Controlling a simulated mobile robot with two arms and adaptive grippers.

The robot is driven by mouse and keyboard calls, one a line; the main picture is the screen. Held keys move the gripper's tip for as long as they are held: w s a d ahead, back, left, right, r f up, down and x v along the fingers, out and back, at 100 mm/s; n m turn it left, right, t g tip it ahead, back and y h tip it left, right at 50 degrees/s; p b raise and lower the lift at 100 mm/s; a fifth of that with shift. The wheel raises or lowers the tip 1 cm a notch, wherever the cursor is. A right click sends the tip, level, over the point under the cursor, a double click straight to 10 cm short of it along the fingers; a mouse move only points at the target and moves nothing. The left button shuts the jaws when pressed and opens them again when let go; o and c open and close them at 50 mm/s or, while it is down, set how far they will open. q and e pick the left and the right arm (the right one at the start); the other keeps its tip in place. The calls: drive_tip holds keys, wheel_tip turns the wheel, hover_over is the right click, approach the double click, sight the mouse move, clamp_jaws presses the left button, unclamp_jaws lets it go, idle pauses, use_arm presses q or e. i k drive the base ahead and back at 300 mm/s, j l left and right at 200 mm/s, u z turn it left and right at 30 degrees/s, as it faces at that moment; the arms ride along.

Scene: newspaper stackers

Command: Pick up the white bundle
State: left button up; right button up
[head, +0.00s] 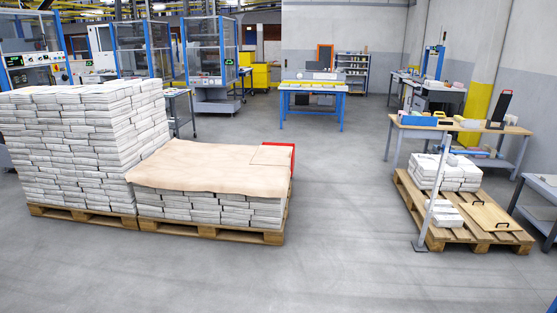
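White bundles are stacked in three places. A tall stack of white bundles (75,145) stands on a wooden pallet at the left. A lower stack of white bundles (210,208) sits beside it on another pallet, its top covered by a tan sheet (200,169). On the right pallet is a small pile of white bundles (447,172), with a smaller white bundle (446,214) in front of it, partly hidden by a thin white post. Neither of my grippers is in view.
A thin white post (433,200) stands at the near left of the right pallet (470,236). A board with black handles (489,215) lies on that pallet. A workbench (470,127) stands behind it. Grey floor (340,215) is clear between the pallets.

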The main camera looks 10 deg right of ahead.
sight(447, 221)
drive_tip(key=i+z, duration=0.15)
drive_tip(key=i, duration=0.35)
drive_tip(key=i+j+z, duration=0.1)
drive_tip(key=i, duration=0.45)
drive_tip(key=i+j+z, duration=0.15)
drive_tip(key=i+j, duration=0.15)
drive_tip(key=i, duration=0.2)
drive_tip(key=i+z, duration=0.3)
drive_tip(key=i, duration=0.3)
drive_tip(key=i+z, duration=0.3)
drive_tip(key=i, duration=0.25)
drive_tip(key=i+j+z, duration=0.3)
drive_tip(key=i, duration=0.3)
drive_tip(key=i+z, duration=0.45)
drive_tip(key=i, duration=1.7)
drive_tip(key=i+l+u, duration=0.15)
drive_tip(key=i, duration=0.35)
drive_tip(key=i+l+u, duration=0.15)
drive_tip(key=i, duration=0.4)
drive_tip(key=k+l, duration=1.25)
drive_tip(key=k, duration=0.15)
